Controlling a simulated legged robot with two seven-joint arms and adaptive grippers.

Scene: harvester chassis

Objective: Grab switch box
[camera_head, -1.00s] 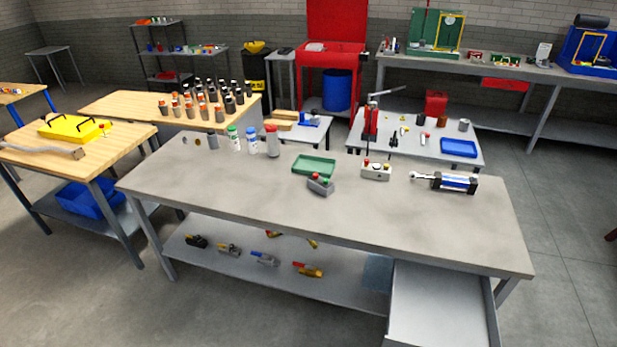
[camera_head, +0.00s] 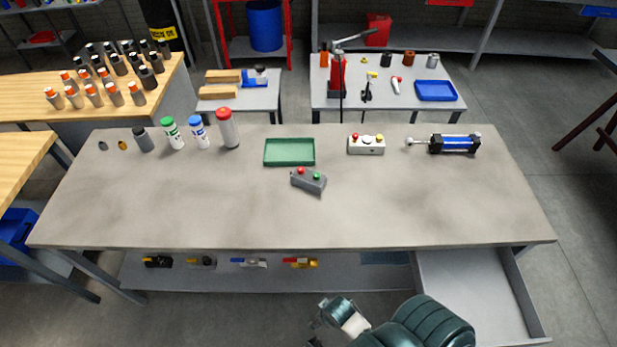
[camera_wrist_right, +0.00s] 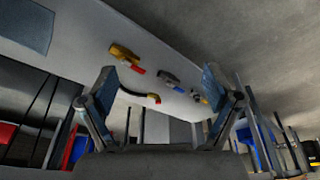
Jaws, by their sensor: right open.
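A grey switch box (camera_head: 309,181) with a red and a green button lies slightly angled on the grey workbench (camera_head: 200,215), just in front of the green tray (camera_head: 289,152). A second, pale box (camera_head: 366,144) with red and yellow buttons stands to its right, farther back. My right gripper is low at the bottom of the head view, in front of the bench's near edge and well apart from the switch box. In the right wrist view my right gripper (camera_wrist_right: 160,85) has its two fingers spread, with nothing between them. My left gripper is not in view.
Several bottles (camera_head: 199,132) stand at the back left of the bench. A blue-black cylinder (camera_head: 454,144) lies at the back right. Below are a shelf with several tools (camera_head: 300,263) and an open drawer (camera_head: 470,290). The bench's front half is clear.

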